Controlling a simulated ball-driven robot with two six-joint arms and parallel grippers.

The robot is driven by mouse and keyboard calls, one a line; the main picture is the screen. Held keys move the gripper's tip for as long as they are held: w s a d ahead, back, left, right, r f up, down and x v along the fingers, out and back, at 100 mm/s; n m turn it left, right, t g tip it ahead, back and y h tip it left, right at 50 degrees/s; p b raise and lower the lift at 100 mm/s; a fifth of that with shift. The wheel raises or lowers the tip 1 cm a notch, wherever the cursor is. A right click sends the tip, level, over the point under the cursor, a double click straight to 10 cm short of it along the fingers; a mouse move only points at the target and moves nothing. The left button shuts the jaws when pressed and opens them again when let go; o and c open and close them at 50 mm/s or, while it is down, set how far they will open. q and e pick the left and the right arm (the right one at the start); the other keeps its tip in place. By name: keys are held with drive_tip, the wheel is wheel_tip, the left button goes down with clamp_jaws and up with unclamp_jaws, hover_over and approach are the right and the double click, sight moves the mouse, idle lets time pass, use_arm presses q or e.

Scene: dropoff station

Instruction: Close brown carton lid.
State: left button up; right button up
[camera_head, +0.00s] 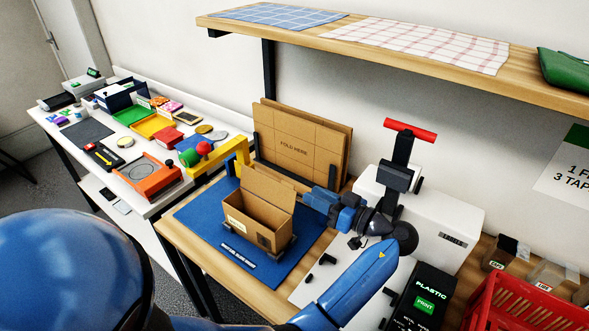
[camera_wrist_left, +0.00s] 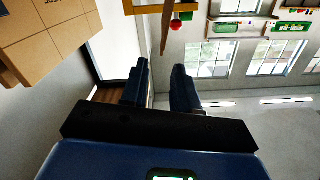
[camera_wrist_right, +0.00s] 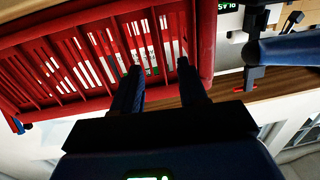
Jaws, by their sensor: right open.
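The brown carton (camera_head: 252,222) stands on the blue mat (camera_head: 200,222), its top open. Its lid (camera_head: 268,189) stands up at the back edge, tilted backward. My left gripper (camera_head: 312,198) is just right of the lid, pointing left at its right edge. In the left wrist view, the left gripper (camera_wrist_left: 158,75) has its fingers apart. A thin brown strip (camera_wrist_left: 168,25) shows beyond them, probably the lid edge-on; I see no contact. My right gripper (camera_wrist_right: 163,80) is open and empty by the red crate (camera_wrist_right: 207,40); the head view does not show this gripper.
Flat cardboard sheets (camera_head: 300,142) stand in a rack behind the carton. A yellow frame (camera_head: 228,155) is left of them. A white press with a red handle (camera_head: 410,130) stands to the right. The red crate is at the front right. A shelf (camera_head: 400,55) hangs above.

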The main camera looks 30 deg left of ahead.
drive_tip(key=shift+s+r, duration=0.1)
drive_tip(key=shift+r, duration=0.15)
use_arm(q)
drive_tip(key=p, duration=0.3)
approach(267, 187)
drive_tip(key=a+r, duration=0.1)
drive_tip(key=w+a+r, duration=0.1)
drive_tip(key=a+r, duration=0.2)
drive_tip(key=shift+w+r, duration=0.15)
drive_tip(key=shift+w, duration=0.15)
drive_tip(key=shift+w+a, duration=0.1)
drive_tip(key=shift+a, duration=0.65)
use_arm(e)
wheel_tip(267, 187, up, 3)
drive_tip(key=shift+f, duration=0.1)
use_arm(q)
clamp_jaws()
